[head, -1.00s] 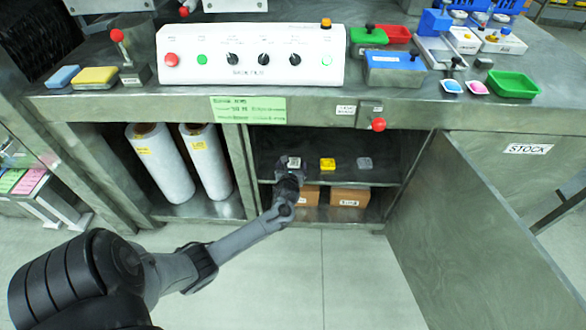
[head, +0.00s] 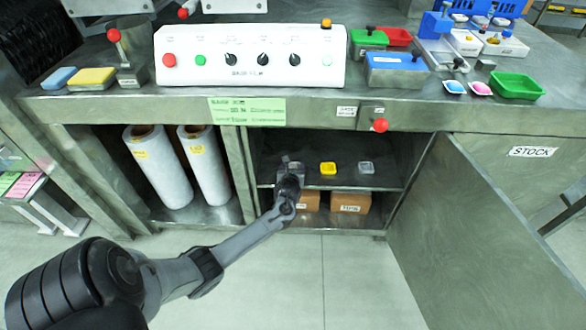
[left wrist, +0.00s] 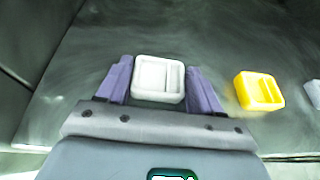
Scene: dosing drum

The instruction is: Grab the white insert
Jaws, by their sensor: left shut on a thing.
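The white insert (left wrist: 158,78) is a small square piece with a divided hollow. It sits between the purple fingers of my left gripper (left wrist: 160,66) in the left wrist view. The gripper is shut on it, with a finger against each side. In the head view my left gripper (head: 288,172) reaches into the open cabinet at the upper shelf, and the white insert (head: 295,167) is partly hidden by it. I cannot tell whether the insert is lifted off the shelf. My right gripper is not in view.
A yellow insert (head: 328,168) and a grey insert (head: 366,167) stand right of it on the shelf (head: 345,181). Cardboard boxes (head: 350,202) lie below. The open door (head: 480,230) is at right, a divider (head: 240,170) at left, and the bench top above.

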